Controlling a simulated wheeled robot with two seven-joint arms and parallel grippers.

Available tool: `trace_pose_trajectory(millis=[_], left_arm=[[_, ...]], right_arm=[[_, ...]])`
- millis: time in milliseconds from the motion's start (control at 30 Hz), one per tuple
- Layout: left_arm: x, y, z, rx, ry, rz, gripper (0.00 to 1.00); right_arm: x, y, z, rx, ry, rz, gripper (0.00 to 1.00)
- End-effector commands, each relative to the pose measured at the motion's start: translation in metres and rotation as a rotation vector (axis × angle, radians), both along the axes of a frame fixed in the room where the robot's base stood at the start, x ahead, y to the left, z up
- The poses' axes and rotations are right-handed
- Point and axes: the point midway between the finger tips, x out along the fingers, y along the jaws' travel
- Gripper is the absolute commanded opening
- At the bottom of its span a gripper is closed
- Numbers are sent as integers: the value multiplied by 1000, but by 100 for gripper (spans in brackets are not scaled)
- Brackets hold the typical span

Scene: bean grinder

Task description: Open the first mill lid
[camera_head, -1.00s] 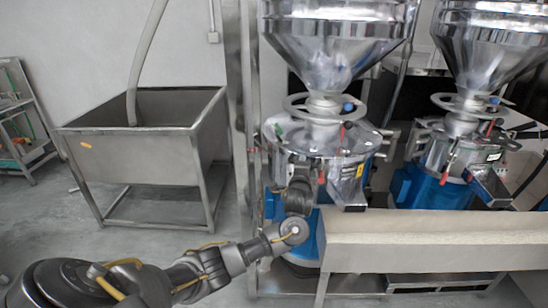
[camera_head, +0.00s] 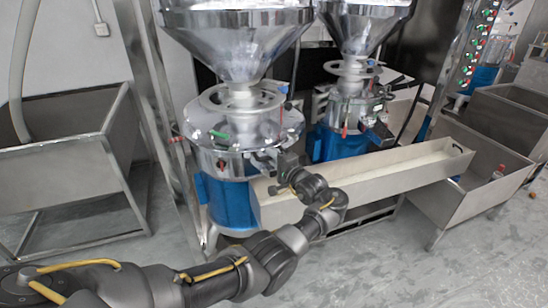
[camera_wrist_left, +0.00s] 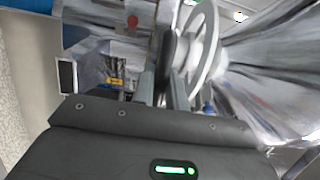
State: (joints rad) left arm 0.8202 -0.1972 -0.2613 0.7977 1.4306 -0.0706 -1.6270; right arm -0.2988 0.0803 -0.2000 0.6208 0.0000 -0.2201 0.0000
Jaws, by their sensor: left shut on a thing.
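The first mill (camera_head: 230,195) is the nearer one, with a blue base, a round silver top (camera_head: 205,125) and a large steel hopper (camera_head: 235,40) above. My left gripper (camera_head: 268,160) is at the right side of the mill's silver housing, partly hidden by its own wrist. In the left wrist view, its fingers (camera_wrist_left: 165,88) are shut on a dark handle (camera_wrist_left: 168,55) beside the mill's metal ring (camera_wrist_left: 202,45). I cannot tell whether the lid is raised. My right gripper is in neither view.
A second mill (camera_head: 335,140) stands to the right behind the first. A long beige trough (camera_head: 400,175) runs below my wrist to the right. Steel bins stand at left (camera_head: 60,190) and right (camera_head: 455,205). Bare floor lies in front.

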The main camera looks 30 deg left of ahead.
Motion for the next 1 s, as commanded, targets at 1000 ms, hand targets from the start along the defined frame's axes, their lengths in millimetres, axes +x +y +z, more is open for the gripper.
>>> trace_pose_trajectory(millis=[1000], left_arm=[[-1,-9,3,1,-3,9,34]], right_arm=[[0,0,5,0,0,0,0]])
